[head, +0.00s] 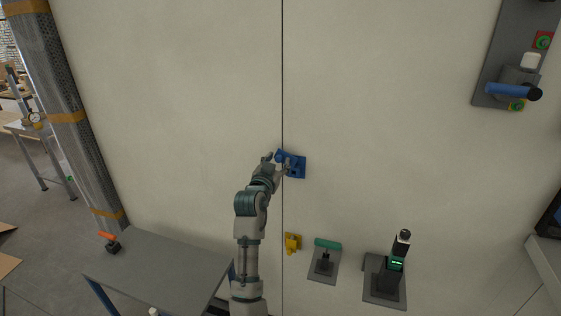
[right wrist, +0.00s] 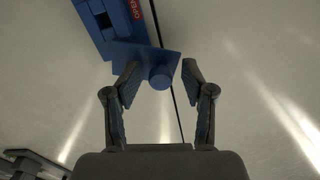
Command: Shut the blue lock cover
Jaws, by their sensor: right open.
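The blue lock cover (head: 298,165) is on the pale wall at the vertical seam, near the middle of the head view. In the right wrist view the blue lock (right wrist: 112,28) shows at the top left, with a red label on it. A blue flap with a round knob (right wrist: 160,78) sticks out from it toward my gripper. My right gripper (head: 280,162) is open at the lock. In the right wrist view its fingertips (right wrist: 160,82) stand on either side of the knob, with a gap showing on each side. My left gripper is not in view.
Below on the wall are a yellow latch (head: 292,243), a green-handled lever (head: 327,245) and a black device with a green display (head: 396,262). A grey panel with a blue handle (head: 510,90) is at the upper right. A grey table (head: 160,272) stands at the lower left.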

